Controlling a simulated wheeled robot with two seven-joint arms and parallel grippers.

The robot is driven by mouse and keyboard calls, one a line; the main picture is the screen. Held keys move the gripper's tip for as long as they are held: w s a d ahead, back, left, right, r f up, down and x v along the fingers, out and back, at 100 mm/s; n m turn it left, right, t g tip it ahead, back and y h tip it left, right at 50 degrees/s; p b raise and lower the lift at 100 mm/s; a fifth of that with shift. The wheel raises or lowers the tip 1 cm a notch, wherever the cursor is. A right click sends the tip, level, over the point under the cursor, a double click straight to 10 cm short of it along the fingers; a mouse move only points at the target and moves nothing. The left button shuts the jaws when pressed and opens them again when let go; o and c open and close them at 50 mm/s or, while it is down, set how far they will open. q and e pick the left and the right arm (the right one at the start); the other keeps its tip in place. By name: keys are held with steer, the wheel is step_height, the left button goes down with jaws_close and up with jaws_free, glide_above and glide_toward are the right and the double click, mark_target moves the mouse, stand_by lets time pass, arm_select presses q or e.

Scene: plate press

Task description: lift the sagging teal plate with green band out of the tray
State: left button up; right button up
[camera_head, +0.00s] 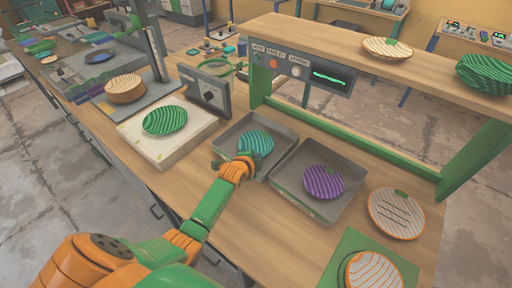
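A teal striped plate (259,139) lies in the left grey tray (226,136) on the wooden bench. Its band is too small to make out clearly. My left arm reaches in from the lower left, and my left gripper (239,163) is at the plate's near edge, over the tray's front side. The orange wrist covers the fingers, so I cannot tell whether they are open or touch the plate. My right gripper is not in view.
A second grey tray (284,182) with a purple plate (323,184) stands close on the right. A green plate (165,121) lies on a pale block at left. White-orange plates (397,214) lie at right. A shelf with a control panel (299,68) rises behind.

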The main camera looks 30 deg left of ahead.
arm_select(q)
steer(key=shift+f, duration=0.1)
jaws_close()
steer(key=shift+s, duration=0.1)
